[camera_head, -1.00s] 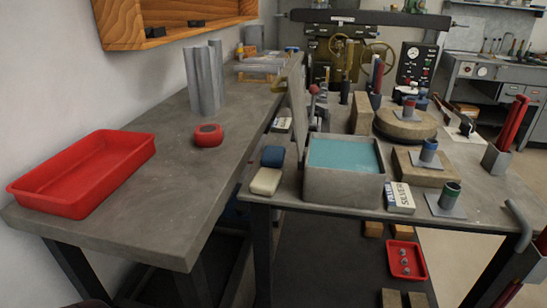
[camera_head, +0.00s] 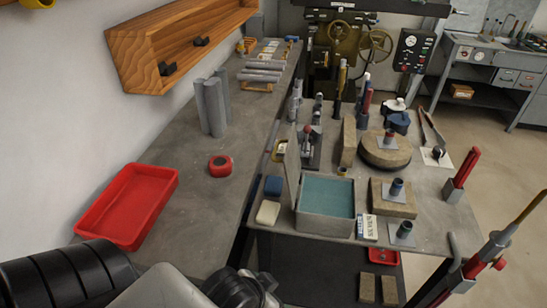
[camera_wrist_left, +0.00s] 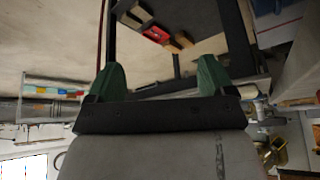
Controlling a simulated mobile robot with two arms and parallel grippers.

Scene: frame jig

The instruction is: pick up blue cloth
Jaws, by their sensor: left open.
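The blue cloth (camera_head: 273,186) is a small folded pad. In the head view it lies near the left edge of the right-hand table, just behind a cream pad (camera_head: 268,212) and left of the grey bin. My left arm comes in at the bottom left of the head view, in front of the tables and apart from the cloth. Its fingertips are not clear there. In the left wrist view my left gripper (camera_wrist_left: 160,78) has its two green fingers wide apart with nothing between them. I cannot make out the cloth in that view. My right gripper is not in view.
A grey bin with a teal inside (camera_head: 325,228) stands beside the cloth, with a white box (camera_head: 367,228) on its right. The left bench holds a red tray (camera_head: 130,205), a red tape roll (camera_head: 220,166) and grey cylinders (camera_head: 213,108). A gap separates bench and table.

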